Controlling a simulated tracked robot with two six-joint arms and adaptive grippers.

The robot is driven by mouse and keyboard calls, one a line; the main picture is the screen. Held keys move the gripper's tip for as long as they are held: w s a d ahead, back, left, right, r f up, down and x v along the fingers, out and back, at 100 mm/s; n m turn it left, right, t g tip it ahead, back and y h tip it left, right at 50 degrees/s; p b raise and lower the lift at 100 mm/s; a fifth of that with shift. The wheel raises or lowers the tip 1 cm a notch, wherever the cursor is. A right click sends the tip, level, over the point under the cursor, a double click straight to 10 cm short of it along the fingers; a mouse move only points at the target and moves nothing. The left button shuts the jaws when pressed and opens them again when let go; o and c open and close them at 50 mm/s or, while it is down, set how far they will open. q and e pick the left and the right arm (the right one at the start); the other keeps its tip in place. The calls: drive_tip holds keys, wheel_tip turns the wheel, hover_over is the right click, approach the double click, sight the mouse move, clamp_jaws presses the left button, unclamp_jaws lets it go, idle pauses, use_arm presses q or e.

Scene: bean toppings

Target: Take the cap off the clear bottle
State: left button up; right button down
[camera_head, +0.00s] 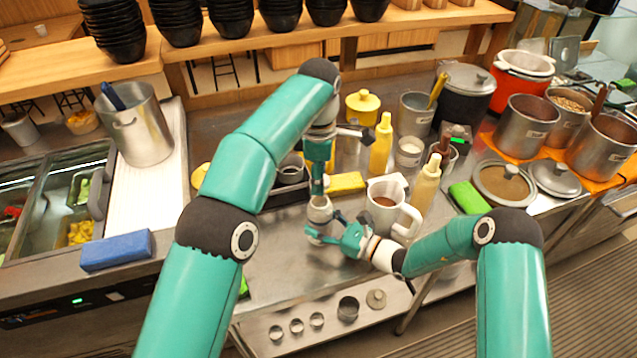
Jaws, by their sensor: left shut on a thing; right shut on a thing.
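The clear bottle (319,212) stands upright near the front of the steel counter, small and partly hidden by my grippers. My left gripper (318,188) points straight down over the bottle's top and is shut on its cap. The cap is mostly hidden between the fingers, and I cannot tell whether it is apart from the neck. My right gripper (325,236) comes in from the right and is shut on the lower part of the bottle.
A white pitcher (385,217) with brown liquid stands close to the right, near a cream squeeze bottle (426,184). A yellow sponge (346,181) lies behind. A green sponge (468,197) and metal pots (525,124) are further right.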

drive_tip(key=shift+c, duration=0.9)
unclamp_jaws()
